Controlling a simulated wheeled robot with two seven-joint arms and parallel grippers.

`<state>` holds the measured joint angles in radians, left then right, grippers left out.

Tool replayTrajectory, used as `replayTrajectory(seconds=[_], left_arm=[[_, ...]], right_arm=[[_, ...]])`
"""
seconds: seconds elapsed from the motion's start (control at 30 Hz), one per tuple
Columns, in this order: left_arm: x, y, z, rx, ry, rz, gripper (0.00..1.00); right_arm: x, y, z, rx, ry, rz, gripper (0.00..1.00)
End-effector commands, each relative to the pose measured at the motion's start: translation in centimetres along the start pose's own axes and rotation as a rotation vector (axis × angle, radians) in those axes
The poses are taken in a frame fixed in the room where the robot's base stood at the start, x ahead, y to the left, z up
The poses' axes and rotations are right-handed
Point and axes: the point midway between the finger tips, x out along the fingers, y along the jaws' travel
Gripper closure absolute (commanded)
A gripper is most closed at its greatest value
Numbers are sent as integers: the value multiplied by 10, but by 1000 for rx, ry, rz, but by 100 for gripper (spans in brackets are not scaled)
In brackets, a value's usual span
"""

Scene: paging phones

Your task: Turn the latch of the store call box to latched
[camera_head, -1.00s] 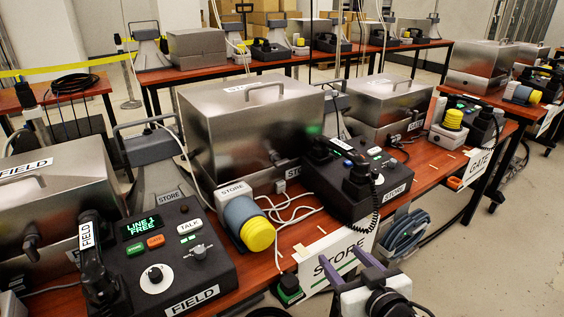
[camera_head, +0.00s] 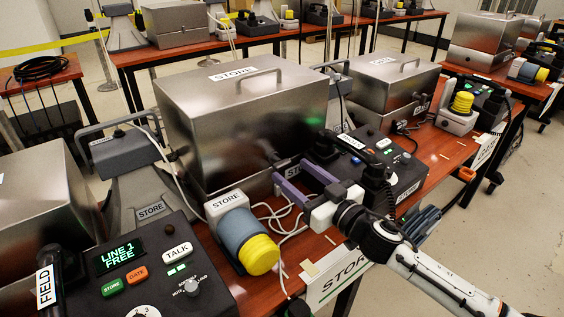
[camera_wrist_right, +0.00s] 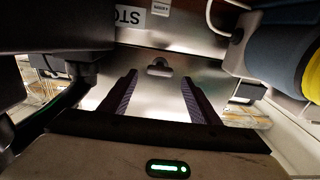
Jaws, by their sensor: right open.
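The store call box (camera_head: 235,120) is a closed metal box with a lid handle and a STORE label, in the middle of the head view. Its small dark latch (camera_head: 268,152) sits on the front face. In the right wrist view the latch (camera_wrist_right: 159,66) shows between and just beyond the fingertips, upside down to the head view. My right gripper (camera_head: 293,175) has two purple fingers, open and empty, pointing at the box's front; it also shows in the wrist view (camera_wrist_right: 159,82). I see no contact with the latch. Its exact turn is hard to tell. My left gripper is out of view.
The store phone (camera_head: 370,165) stands close right of my fingers. The field phone (camera_head: 150,270) is at lower left. The gate box (camera_head: 390,85) stands behind right.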

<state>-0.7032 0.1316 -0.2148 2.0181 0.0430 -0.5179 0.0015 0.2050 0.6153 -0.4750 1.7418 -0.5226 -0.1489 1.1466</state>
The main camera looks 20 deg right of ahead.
Motion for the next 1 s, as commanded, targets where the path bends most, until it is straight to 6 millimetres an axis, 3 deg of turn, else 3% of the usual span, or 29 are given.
replayTrajectory(seconds=[0.1, 0.3, 0.7, 0.77, 0.97, 1.0], left_arm=[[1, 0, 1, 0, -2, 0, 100], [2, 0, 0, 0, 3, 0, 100], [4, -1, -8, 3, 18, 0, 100], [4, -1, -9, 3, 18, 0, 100], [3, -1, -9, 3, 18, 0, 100], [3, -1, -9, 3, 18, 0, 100]], right_arm=[[22, 0, -1, -1, 3, 1, 44], [46, 0, 0, -1, 1, 1, 44], [54, 0, 0, 0, -1, 0, 44], [54, 0, 0, 0, 0, 0, 50], [54, 0, 0, 0, 0, 0, 84], [54, 0, 0, 0, 0, 0, 85]])
